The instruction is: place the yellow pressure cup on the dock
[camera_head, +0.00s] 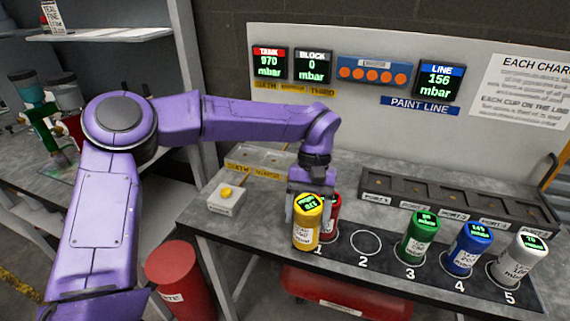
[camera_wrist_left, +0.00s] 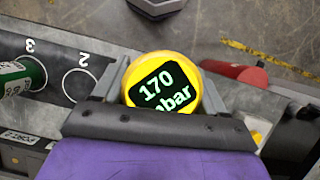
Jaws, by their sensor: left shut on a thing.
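The yellow pressure cup (camera_head: 307,232) is upright in my left gripper (camera_head: 309,200), whose fingers close on its sides. In the left wrist view the cup (camera_wrist_left: 158,62) shows 170 mbar on its top display, between the two fingers (camera_wrist_left: 160,90). The cup hangs in front of a red cup (camera_head: 333,217), by the mat spot marked 1, and partly hides both. I cannot tell whether its base touches the mat. No label lets me tell which fixture is the dock. My right gripper is not in view.
Green (camera_head: 418,238), blue (camera_head: 468,249) and white (camera_head: 516,260) cups stand on spots 3, 4 and 5. Spot 2 (camera_head: 366,243) is empty. A dark port rack (camera_head: 455,197) lies behind. A box with a yellow button (camera_head: 225,200) sits at left.

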